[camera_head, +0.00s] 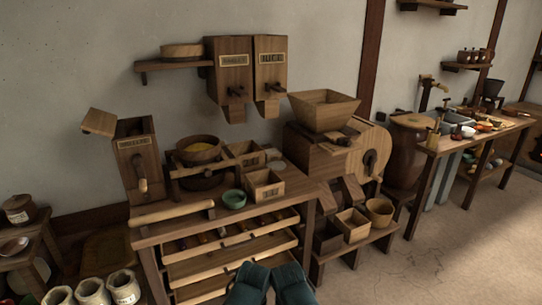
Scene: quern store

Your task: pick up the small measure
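Several open wooden boxes could be the small measure; I cannot tell which one is. A square box with a pale label (264,191) stands on the front right of the drawer table (140,236). A similar labelled box (247,154) stands behind it. On the low bench to the right are a small square box (352,226) and a round wooden tub (380,212). Two dark teal shapes at the bottom middle edge look like parts of me. No gripper fingers show, and nothing is seen held.
A hopper mill (324,112) stands behind the bench. Floor at right (450,240) is clear.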

